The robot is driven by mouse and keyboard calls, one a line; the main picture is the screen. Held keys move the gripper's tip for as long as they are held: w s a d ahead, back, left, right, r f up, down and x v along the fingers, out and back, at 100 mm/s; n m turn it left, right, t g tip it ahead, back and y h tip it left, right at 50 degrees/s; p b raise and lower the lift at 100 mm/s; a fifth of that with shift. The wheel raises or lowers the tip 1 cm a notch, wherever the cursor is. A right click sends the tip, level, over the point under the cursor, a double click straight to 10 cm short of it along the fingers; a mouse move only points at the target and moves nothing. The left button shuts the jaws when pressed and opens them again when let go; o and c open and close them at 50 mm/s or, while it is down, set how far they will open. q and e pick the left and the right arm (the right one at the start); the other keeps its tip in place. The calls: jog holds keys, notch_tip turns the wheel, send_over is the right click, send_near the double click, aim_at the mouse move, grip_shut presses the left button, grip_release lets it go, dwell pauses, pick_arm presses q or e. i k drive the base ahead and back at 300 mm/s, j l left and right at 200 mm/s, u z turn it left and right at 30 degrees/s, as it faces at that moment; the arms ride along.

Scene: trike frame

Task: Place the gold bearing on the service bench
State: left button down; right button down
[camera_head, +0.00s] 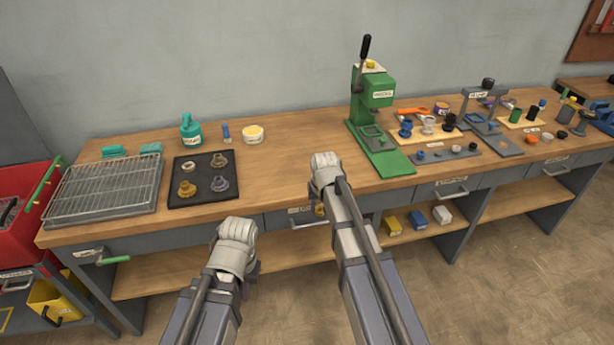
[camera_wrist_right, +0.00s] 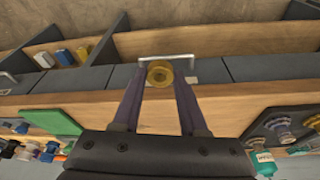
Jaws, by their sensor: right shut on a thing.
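The gold bearing (camera_wrist_right: 159,73) is a ring held between the fingertips of my right gripper (camera_wrist_right: 160,76) in the right wrist view. In the head view my right gripper (camera_head: 319,208) is mostly hidden behind its own wrist, at the front edge of the service bench (camera_head: 280,150). The bearing shows against the drawer front and a drawer handle, apart from the bench top as far as I can see. My left gripper (camera_head: 240,262) is in front of the bench, left of the right one; its fingers are mostly hidden.
A dark mat (camera_head: 204,160) with several gold and grey parts lies left on the bench. A wire rack (camera_head: 105,190) is further left. A green press (camera_head: 372,110) stands right of centre. The wooden top between mat and press is clear. Drawers and a lower shelf are below.

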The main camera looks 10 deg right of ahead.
aim_at(304, 164)
jog(key=i, duration=1)
